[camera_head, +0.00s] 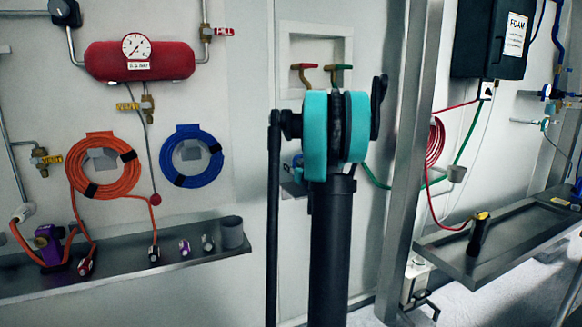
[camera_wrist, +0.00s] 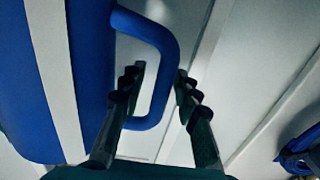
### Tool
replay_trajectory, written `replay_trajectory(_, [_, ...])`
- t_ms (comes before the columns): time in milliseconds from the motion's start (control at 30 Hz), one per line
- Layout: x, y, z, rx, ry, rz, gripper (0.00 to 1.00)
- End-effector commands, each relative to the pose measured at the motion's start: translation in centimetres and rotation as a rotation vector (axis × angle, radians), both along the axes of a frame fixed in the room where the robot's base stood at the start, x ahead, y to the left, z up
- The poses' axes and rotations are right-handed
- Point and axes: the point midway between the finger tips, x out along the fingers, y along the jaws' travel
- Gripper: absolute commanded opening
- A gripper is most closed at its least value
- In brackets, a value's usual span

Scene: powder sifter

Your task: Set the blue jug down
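The blue jug (camera_wrist: 90,60) fills the left of the wrist view, with a pale stripe down its side. Its looped blue handle (camera_wrist: 168,75) reaches toward the middle of that view. My gripper (camera_wrist: 158,75) has its two dark fingers apart, with the outer bar of the handle between them. The left finger shows within the loop and the right finger outside it. A gap shows between the left fingertip and the bar. The jug's base and what is under it are out of the wrist view. In the head view my arm hides my gripper and most of that area.
A metal post (camera_head: 405,170) stands right of my arm. A dark tray shelf (camera_head: 520,225) at right bears a black, yellow-topped bottle (camera_head: 479,233). Hose coils hang on the wall.

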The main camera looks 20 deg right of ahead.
Motion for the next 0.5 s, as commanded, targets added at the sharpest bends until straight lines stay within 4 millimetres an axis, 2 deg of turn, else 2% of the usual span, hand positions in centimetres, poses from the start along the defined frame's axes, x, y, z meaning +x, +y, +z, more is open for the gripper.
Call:
replay_trajectory(300, [-6.6, -0.3, 0.0, 0.000, 0.000, -0.003, 0.31])
replay_trajectory(500, [-9.5, -0.3, 0.0, 0.000, 0.000, -0.001, 0.31])
